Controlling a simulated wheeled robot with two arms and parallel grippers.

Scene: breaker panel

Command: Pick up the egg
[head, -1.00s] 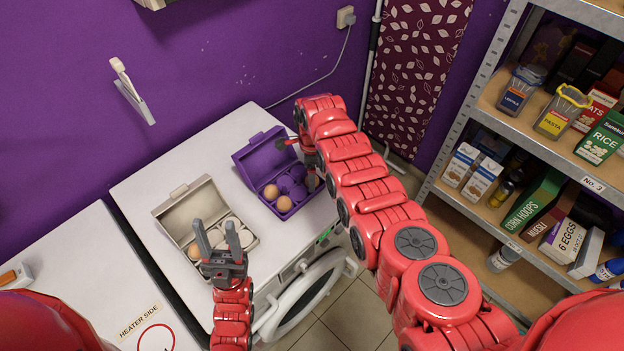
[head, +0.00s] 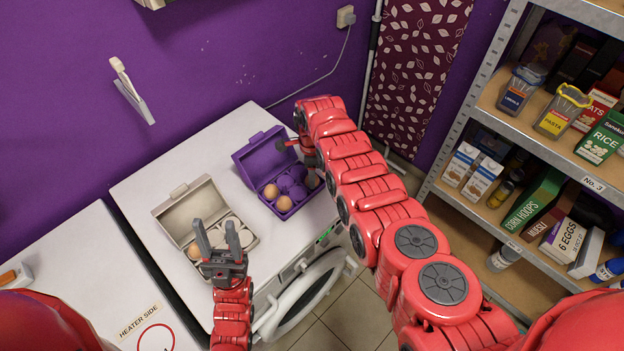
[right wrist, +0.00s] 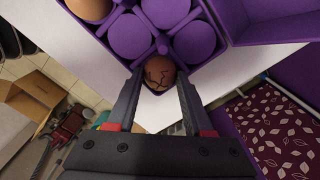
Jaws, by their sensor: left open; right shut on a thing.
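A brown egg with dark crack lines (right wrist: 160,72) is between the fingers of my right gripper (right wrist: 158,88), which is shut on it. The egg is at the outer corner of the purple egg carton (right wrist: 113,58); I cannot tell whether it is lifted clear of its cup. In the head view my right gripper (head: 311,165) points down at the right end of the open carton (head: 262,152), with the egg (head: 313,181) partly hidden. Two other brown eggs (head: 270,191) (head: 283,203) sit in its front cups. My left gripper (head: 220,238) is open and empty above the grey carton.
The open grey carton (head: 184,201) holds a brown egg (head: 194,250) and pale round shapes. Both cartons stand on a white appliance top (head: 150,180). An open round door (head: 308,295) juts out in front. A stocked shelf (head: 545,160) stands at the right.

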